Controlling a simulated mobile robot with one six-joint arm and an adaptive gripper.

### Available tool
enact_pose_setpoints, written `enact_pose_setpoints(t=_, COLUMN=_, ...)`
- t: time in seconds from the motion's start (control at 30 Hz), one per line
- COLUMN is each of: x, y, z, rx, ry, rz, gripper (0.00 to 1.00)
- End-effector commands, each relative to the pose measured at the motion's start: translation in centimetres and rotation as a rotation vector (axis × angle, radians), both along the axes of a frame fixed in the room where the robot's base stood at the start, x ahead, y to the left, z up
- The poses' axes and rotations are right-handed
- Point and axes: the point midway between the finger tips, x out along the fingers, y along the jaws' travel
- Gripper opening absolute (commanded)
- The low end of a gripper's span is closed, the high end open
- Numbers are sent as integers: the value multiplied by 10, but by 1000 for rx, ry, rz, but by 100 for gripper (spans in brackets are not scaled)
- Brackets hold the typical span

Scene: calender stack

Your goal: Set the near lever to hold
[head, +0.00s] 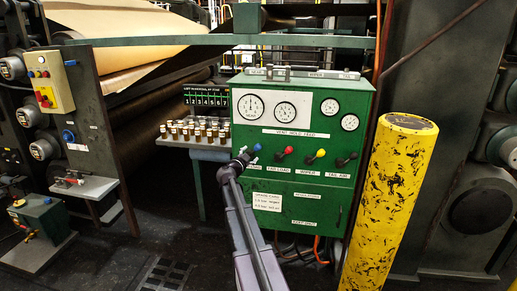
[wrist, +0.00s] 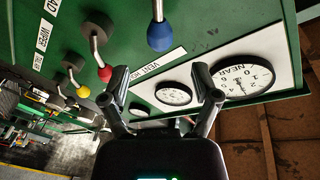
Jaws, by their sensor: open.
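The green control cabinet (head: 300,185) carries a row of levers with blue, red, yellow and black knobs. The leftmost lever, with the blue knob (head: 256,147), appears to be the near one. Its pivot and part of its label are hidden behind my gripper (head: 243,158). In the wrist view the blue knob (wrist: 160,36) hangs from a metal stem that runs out of the top edge. My gripper (wrist: 162,84) is open and empty, its fingertips apart. The blue knob lies beyond the fingertips, not between them. A "VENT HOLD FEED" strip (head: 296,133) sits above the levers.
The red knob (head: 288,150), yellow knob (head: 320,153) and black knob (head: 353,156) stand to the right. A yellow post (head: 395,205) rises close to the cabinet's right. A table with small bottles (head: 193,142) stands left. Gauges (head: 250,105) sit above.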

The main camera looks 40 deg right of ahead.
Motion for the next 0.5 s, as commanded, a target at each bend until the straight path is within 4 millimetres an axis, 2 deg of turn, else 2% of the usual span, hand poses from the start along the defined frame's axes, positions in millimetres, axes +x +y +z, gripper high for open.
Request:
enact_pose_setpoints(t=0.2, x=18, y=-32, z=0, rx=0, ry=0, rz=-1, gripper=79)
enact_pose_setpoints(t=0.5, x=31, y=-62, z=0, rx=0, ry=0, rz=0, gripper=79)
